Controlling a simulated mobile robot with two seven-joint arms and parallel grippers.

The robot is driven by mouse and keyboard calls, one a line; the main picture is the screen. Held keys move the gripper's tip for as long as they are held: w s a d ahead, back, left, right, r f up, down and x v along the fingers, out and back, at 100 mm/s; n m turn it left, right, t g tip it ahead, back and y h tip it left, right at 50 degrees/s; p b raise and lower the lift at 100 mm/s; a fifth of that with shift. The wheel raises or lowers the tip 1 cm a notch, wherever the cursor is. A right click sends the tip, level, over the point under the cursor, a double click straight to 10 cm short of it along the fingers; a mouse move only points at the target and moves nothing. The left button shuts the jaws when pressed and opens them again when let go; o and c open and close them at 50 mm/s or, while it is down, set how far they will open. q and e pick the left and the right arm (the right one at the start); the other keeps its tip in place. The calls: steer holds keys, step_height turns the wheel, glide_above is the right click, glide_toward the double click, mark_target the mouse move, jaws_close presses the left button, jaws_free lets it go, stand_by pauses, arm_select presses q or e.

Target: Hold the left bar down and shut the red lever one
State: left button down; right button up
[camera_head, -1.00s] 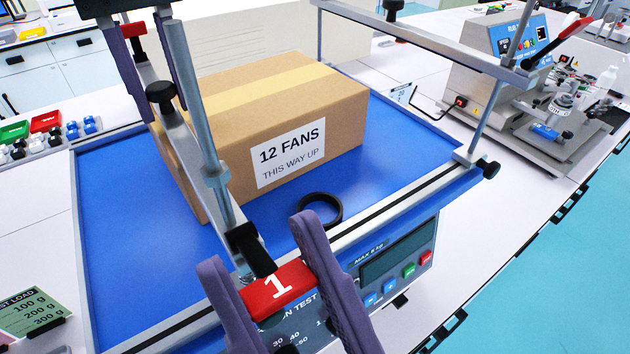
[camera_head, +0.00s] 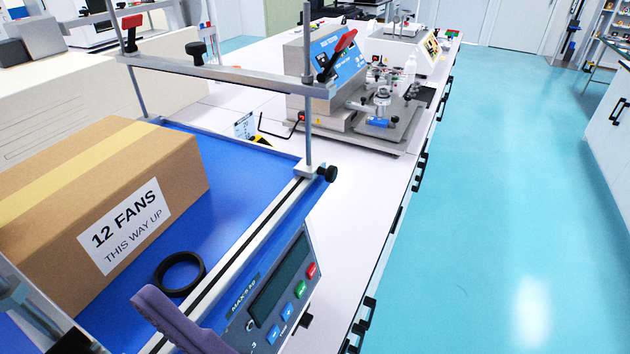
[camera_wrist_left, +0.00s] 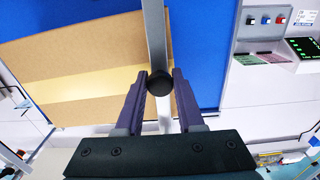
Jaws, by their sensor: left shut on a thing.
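In the left wrist view my left gripper (camera_wrist_left: 160,90) is shut on the black knob (camera_wrist_left: 159,80) of the left bar (camera_wrist_left: 154,35). The bar lies across the cardboard box (camera_wrist_left: 85,65), which also shows in the head view (camera_head: 125,175). In the head view only a small part of the left bar's frame (camera_head: 15,295) shows at the lower left edge. One purple finger of my right gripper (camera_head: 170,315) shows at the bottom, near the tester's front edge; its other finger is out of view. Red lever one is out of view now.
The second bar (camera_head: 225,72) spans the tray's far side, with a raised red lever (camera_head: 343,42) at its right end. A black ring (camera_head: 180,273) lies on the blue tray (camera_head: 225,180). Another machine (camera_head: 325,85) stands on the bench behind. Open floor is at right.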

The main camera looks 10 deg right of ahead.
steer(key=shift+s+d+f, duration=0.1)
steer(key=shift+f, duration=0.1)
arm_select(q)
steer(key=shift+c, duration=2.2)
jaws_free()
arm_select(e)
steer(key=s+d, duration=0.8)
steer(key=d, duration=0.1)
steer(key=shift+d, duration=0.15)
steer(key=shift+f, duration=0.1)
arm_select(q)
steer(key=shift+r, duration=0.35)
step_height(320, 180, up, 8)
steer(key=b, duration=0.3)
steer(key=shift+r, duration=0.6)
arm_select(e)
step_height(320, 180, down, 3)
steer(key=shift+r, duration=0.1)
